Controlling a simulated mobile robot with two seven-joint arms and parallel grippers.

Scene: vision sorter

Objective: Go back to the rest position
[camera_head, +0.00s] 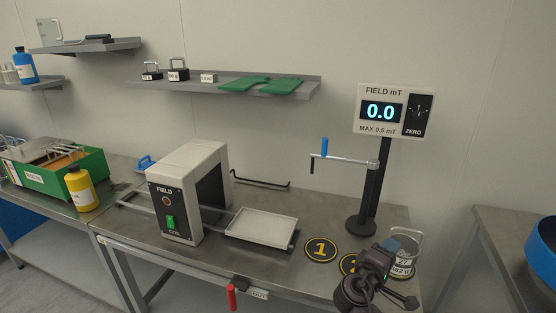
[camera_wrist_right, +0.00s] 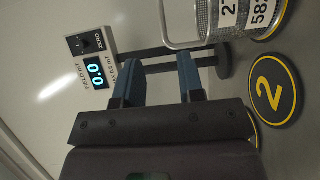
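My right gripper (camera_head: 396,272) is at the front right of the bench, over the numbered discs and beside a metal can (camera_head: 404,266). In the right wrist view its two blue-padded fingers (camera_wrist_right: 158,80) stand apart with nothing held between them. The can, labelled 27 and 582, also shows in the wrist view (camera_wrist_right: 232,16), with its wire handle reaching near the fingers. The can stands on a yellow-rimmed disc. Disc 2 (camera_wrist_right: 277,90) is bare in the wrist view; in the head view my gripper partly hides it. My left gripper is not in view.
A field meter (camera_head: 381,112) reading 0.0 stands on a post behind the gripper, with a blue-handled side arm. Disc 1 (camera_head: 321,249) is bare. A white tray (camera_head: 262,226) sits by the field coil box (camera_head: 180,195). A gap separates the right-hand table.

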